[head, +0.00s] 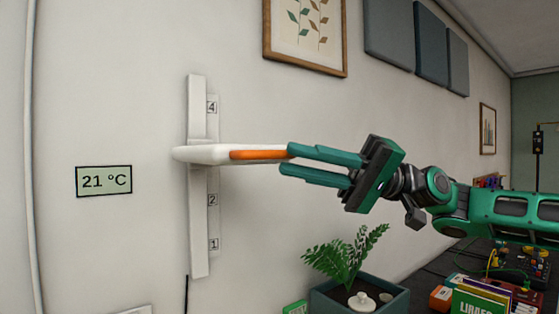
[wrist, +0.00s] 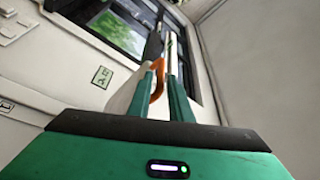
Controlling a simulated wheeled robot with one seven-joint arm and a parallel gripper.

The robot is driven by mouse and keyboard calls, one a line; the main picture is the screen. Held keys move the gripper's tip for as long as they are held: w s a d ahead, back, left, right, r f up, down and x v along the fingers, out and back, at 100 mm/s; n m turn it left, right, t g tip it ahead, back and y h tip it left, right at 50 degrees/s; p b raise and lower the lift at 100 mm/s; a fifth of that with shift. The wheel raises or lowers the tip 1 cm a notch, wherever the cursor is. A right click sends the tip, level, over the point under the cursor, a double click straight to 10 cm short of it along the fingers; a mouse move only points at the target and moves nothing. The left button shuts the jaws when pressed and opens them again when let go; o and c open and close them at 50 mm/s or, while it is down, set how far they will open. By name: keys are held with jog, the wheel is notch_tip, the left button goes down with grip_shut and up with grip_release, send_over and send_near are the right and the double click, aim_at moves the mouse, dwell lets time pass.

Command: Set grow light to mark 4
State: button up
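The grow light (head: 200,154) is a white bar with an orange strip (head: 258,155), on a white vertical rail (head: 197,240). Marks 4 (head: 212,107), 2 (head: 212,200) and 1 (head: 214,244) show on the rail. The light sits between marks 4 and 2 and covers the rail there. My gripper (head: 286,158) is at the light's right end. Its upper fingertip overlaps the end of the orange strip, and its lower fingertip is just below. In the wrist view, the orange part (wrist: 157,82) shows between the narrowly spaced fingers. Whether they clamp it is unclear.
A planter (head: 330,303) with a fern (head: 347,255) stands below my gripper on a dark bench. Books (head: 485,298) and small boxes are to its right. A 21 °C display (head: 104,181) hangs left of the rail. The wall above the light is clear up to a picture (head: 305,67).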

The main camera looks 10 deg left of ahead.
aim_at(287, 157)
jog(key=shift+x, duration=2.45)
jog(key=shift+r, duration=0.1)
grip_shut()
